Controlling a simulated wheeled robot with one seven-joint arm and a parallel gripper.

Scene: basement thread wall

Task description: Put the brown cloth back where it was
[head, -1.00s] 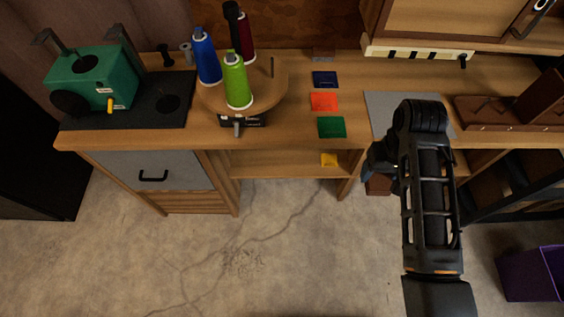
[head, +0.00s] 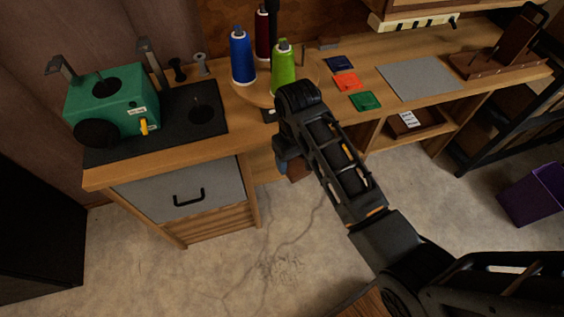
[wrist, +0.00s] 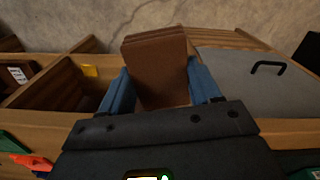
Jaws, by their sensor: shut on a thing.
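The brown cloth (wrist: 158,65) is a folded, layered rectangle between the two blue fingers of my gripper (wrist: 160,88) in the wrist view. The gripper is shut on it. In the head view my gripper (head: 287,163) hangs in front of the workbench, left of the open shelf, and a small brown part of the cloth (head: 299,171) shows below it. Folded blue (head: 339,63), orange (head: 347,81) and green (head: 365,100) cloths lie in a row on the bench top.
A round stand with blue (head: 242,58) and green (head: 284,70) thread spools is behind my arm. A green machine (head: 110,104) stands at left above a grey drawer (head: 180,188). A grey mat (head: 420,79) lies bare. A purple bin (head: 535,193) is at right.

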